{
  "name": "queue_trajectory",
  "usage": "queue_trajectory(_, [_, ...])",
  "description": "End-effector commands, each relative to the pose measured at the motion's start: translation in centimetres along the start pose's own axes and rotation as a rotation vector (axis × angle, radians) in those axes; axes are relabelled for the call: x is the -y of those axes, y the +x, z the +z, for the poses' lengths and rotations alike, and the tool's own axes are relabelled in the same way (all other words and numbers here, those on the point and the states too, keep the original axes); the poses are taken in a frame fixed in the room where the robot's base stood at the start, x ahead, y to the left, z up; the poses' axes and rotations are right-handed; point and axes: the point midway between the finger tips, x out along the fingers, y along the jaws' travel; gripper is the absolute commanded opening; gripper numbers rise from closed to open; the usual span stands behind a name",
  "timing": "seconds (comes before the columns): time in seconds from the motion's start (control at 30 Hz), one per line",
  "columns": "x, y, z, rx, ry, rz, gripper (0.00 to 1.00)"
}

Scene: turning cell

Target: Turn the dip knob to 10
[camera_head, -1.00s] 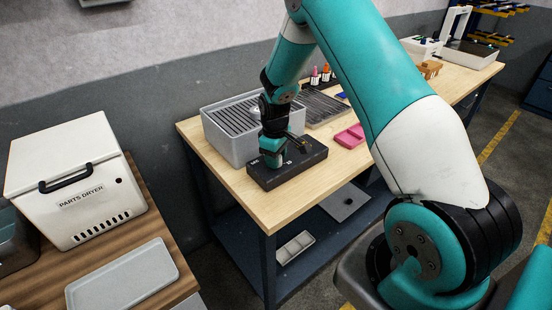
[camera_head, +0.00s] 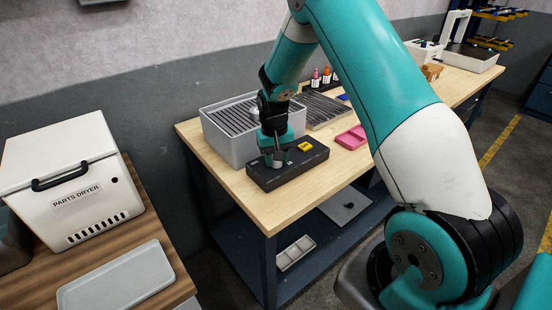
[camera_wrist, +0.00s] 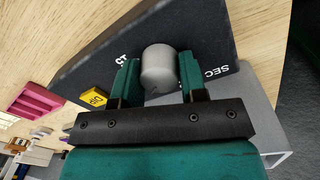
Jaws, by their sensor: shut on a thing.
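The timer box (camera_head: 290,172) is a black block near the front left edge of the wooden bench. A yellow label (camera_head: 305,146) sits on its top; in the wrist view it (camera_wrist: 94,99) reads DIP. The knob (camera_wrist: 159,68) is a plain grey cylinder standing up from the box top. My gripper (camera_head: 277,161) points down at the box and is shut on the knob, one teal finger on each side in the wrist view (camera_wrist: 158,82). White letters, including SEC, lie around the knob. Part of the dial is hidden by the fingers, and I cannot read the setting.
A grey bin with a slatted top (camera_head: 236,128) stands close behind the box. A pink tray (camera_head: 351,138) lies to its right, with small bottles (camera_head: 325,77) farther back. A white parts dryer (camera_head: 72,190) and a grey tray (camera_head: 118,280) are on the left table.

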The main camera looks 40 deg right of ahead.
Motion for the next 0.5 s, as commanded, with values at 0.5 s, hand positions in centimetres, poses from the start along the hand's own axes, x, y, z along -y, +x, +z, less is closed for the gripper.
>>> queue_trajectory(0.5, [0.03,-0.03,0.01,0.004,0.067,-0.001,0.15])
